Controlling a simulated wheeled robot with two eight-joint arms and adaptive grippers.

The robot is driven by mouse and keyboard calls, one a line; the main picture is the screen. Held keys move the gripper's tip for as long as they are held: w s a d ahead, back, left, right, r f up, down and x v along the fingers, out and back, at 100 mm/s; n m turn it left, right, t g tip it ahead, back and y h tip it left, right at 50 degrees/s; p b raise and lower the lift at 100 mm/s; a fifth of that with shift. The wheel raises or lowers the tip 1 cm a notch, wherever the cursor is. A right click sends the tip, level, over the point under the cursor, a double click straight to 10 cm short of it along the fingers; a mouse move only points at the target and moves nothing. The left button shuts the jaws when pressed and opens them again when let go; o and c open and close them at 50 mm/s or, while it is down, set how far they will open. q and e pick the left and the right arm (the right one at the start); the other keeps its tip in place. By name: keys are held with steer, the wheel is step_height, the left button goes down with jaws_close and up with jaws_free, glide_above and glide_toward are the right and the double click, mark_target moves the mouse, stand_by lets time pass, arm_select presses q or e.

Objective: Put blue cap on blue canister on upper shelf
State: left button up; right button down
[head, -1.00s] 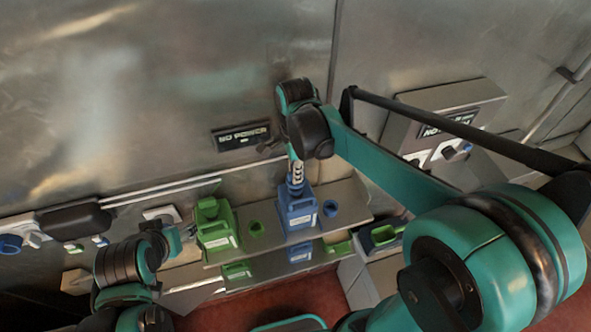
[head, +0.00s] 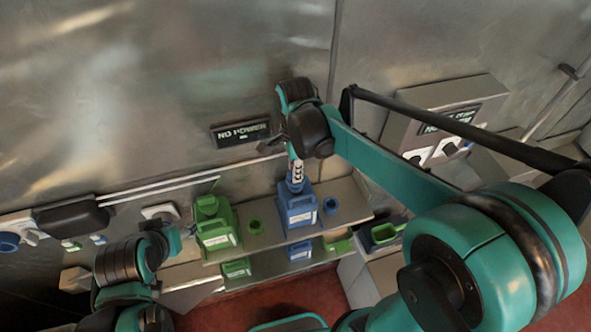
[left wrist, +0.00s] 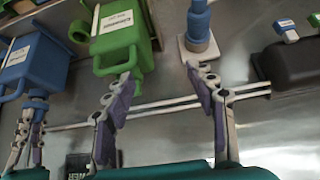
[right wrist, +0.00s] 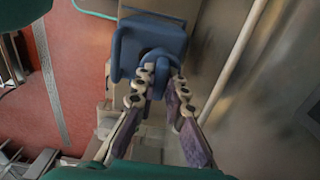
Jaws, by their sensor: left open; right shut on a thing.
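The blue canister (head: 297,212) stands upright on the upper shelf (head: 345,190). My right gripper (head: 296,178) reaches down over its top and is shut on a small round blue piece, which looks like the blue cap (right wrist: 154,54). In the right wrist view the cap is at the canister's (right wrist: 128,42) top, between the fingertips; whether it is fully seated cannot be told. The blue canister also shows at the left of the left wrist view (left wrist: 32,62). My left gripper (left wrist: 160,75) is open and empty, apart from the green canister (left wrist: 124,35).
The green canister (head: 214,225) stands left on the same shelf, with a green cup-like piece (head: 255,227) beside it. A blue cup-like piece (head: 331,207) sits right of the blue canister. A lower shelf holds more containers (head: 299,251). The metal wall (head: 130,100) rises close behind.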

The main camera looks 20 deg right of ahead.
steer(key=shift+f+b, duration=0.4)
steer(key=shift+f, duration=0.2)
steer(key=shift+f, duration=0.2)
steer(key=c, duration=1)
jaws_free()
steer(key=shift+r, duration=0.15)
steer(key=shift+r+p, duration=2.4)
steer(key=shift+r, duration=1)
